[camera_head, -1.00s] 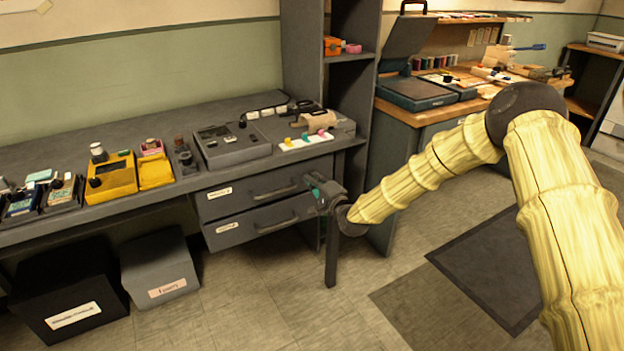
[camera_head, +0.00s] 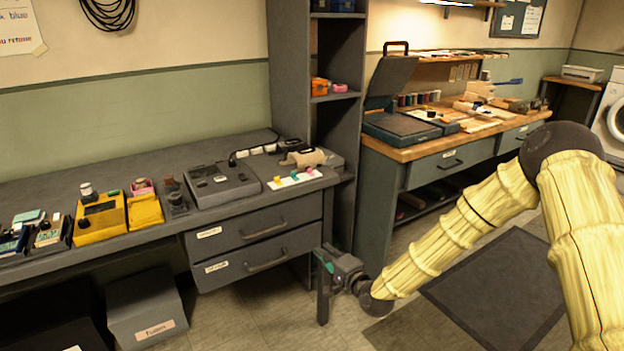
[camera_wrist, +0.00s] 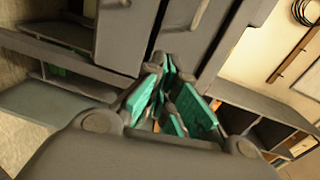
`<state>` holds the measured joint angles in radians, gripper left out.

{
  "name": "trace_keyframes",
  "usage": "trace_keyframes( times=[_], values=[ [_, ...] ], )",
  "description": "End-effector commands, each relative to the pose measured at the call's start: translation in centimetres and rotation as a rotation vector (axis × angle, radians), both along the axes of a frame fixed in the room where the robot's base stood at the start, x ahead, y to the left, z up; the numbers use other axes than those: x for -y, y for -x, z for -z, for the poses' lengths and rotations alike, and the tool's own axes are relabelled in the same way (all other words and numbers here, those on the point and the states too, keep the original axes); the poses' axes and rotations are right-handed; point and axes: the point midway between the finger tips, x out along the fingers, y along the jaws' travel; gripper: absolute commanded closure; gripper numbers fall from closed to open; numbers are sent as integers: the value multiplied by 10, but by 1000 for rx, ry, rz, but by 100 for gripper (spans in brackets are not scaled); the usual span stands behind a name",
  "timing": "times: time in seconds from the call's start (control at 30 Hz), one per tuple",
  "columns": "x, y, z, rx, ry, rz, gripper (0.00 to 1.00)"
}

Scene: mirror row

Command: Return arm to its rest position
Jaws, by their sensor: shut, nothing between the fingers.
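My gripper (camera_head: 326,262) is at the end of my yellow, bamboo-like arm, low in front of the dark bench and right of its drawers. Its teal finger pads show in the head view and again in the wrist view (camera_wrist: 172,95), where they come together with nothing held between them. The arm is bent at a dark elbow joint at the right. The gripper is apart from the drawer fronts, as far as the head view shows.
Two closed drawers (camera_head: 256,249) hang under the grey bench (camera_head: 90,184). A tall shelf unit (camera_head: 290,75) stands behind the gripper. A wooden-topped bench (camera_head: 420,147) is at the back right. A grey bin (camera_head: 146,306) sits under the bench. Open floor and a dark mat (camera_head: 497,285) lie at the right.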

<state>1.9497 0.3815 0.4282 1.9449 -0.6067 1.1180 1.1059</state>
Motion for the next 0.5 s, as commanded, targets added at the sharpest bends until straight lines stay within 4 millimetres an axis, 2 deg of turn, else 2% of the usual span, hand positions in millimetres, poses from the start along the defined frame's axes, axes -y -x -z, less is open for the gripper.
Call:
trace_keyframes(
  times=[0.03, 0.2, 0.37, 0.5],
  values=[
    [-2, 15, 21, -32, 47, -10, 100],
    [1, 76, 97, -155, 255, -54, 100],
    [13, 143, 160, -272, 454, -122, 100],
    [30, 208, 206, -372, 628, -204, 100]
  ],
)
